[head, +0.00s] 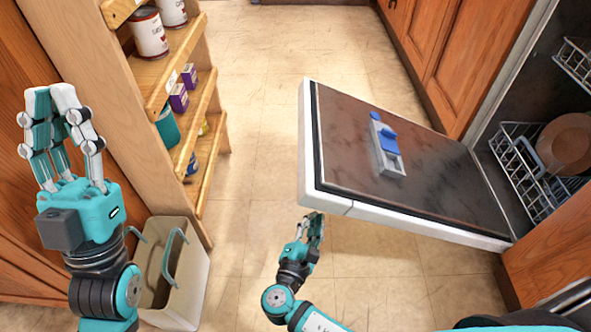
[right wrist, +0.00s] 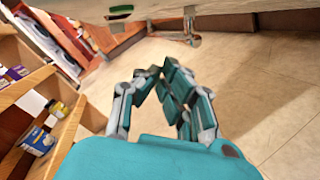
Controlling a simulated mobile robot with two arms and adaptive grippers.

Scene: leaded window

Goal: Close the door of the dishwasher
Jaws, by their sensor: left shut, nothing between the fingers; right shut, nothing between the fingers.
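The dishwasher door (head: 440,185) is swung down open, its inner face up, with a grey and blue detergent dispenser (head: 386,148) on it. The dishwasher's interior (head: 507,90) opens at the right of the head view. My right gripper (head: 314,218) is shut and empty, close below the door's free near corner; whether it touches the door I cannot tell. It also shows in the right wrist view (right wrist: 160,72), its fingertips together, with a pale edge above that looks like the door's underside. My left gripper (head: 58,92) is shut and empty, raised at the left, far from the door.
A wooden shelf (head: 205,100) with cans and small boxes stands at the left. A beige bin (head: 185,290) sits on the floor below it. A dish rack (head: 520,145) with a brown bowl (head: 568,143) is inside the dishwasher. Tiled floor (head: 262,130) is clear between shelf and door.

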